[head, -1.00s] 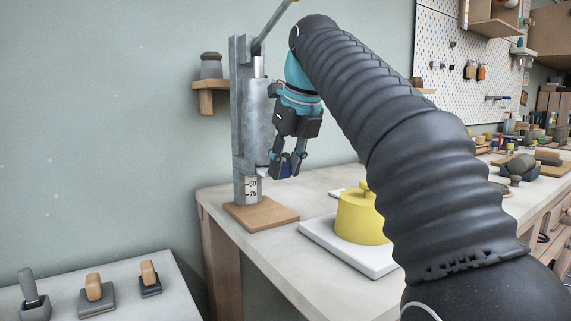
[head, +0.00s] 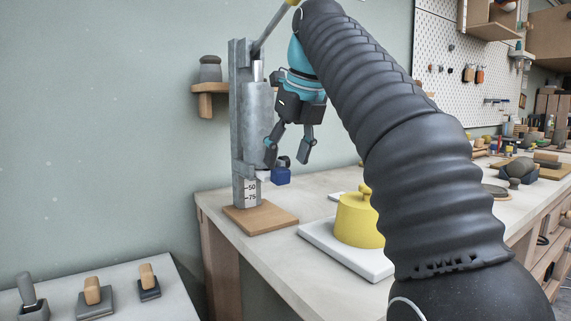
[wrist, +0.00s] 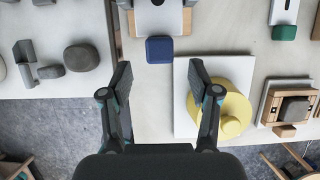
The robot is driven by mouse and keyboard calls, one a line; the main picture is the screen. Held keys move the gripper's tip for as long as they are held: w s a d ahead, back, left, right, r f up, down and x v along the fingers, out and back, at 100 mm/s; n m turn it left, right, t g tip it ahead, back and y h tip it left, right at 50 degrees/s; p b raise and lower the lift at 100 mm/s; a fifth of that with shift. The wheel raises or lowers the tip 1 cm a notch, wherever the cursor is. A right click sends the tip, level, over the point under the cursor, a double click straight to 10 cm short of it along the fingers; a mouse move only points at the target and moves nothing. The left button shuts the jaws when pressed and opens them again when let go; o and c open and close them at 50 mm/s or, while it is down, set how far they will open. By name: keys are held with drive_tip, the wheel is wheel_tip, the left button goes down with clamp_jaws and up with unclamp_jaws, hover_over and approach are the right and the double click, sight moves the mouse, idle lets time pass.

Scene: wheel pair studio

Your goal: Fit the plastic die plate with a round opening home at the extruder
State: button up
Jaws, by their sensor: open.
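The grey metal extruder (head: 257,115) stands upright on a wooden base at the table's left end. A blue block (head: 281,176) with a dark top sits at the right side of its lower end; a small pale edge shows between them. This appears to be the die plate's grip, with the plate mostly hidden inside the extruder; its opening is not visible. The blue block also shows in the wrist view (wrist: 159,50), against the extruder's front. My gripper (head: 289,156) is open and empty, just above the block. In the wrist view its fingers stand wide apart, clear of the block.
A yellow lidded pot (head: 358,222) on a white slab (head: 347,250) stands right of the extruder. A lower table (head: 120,300) at bottom left holds several handled blocks.

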drive_tip(key=shift+v, duration=1)
drive_tip(key=shift+s+d, duration=0.15)
drive_tip(key=shift+s, duration=0.05)
drive_tip(key=s+d, duration=0.6)
drive_tip(key=s, duration=0.3)
drive_tip(key=shift+s+d, duration=0.25)
drive_tip(key=shift+s, duration=0.05)
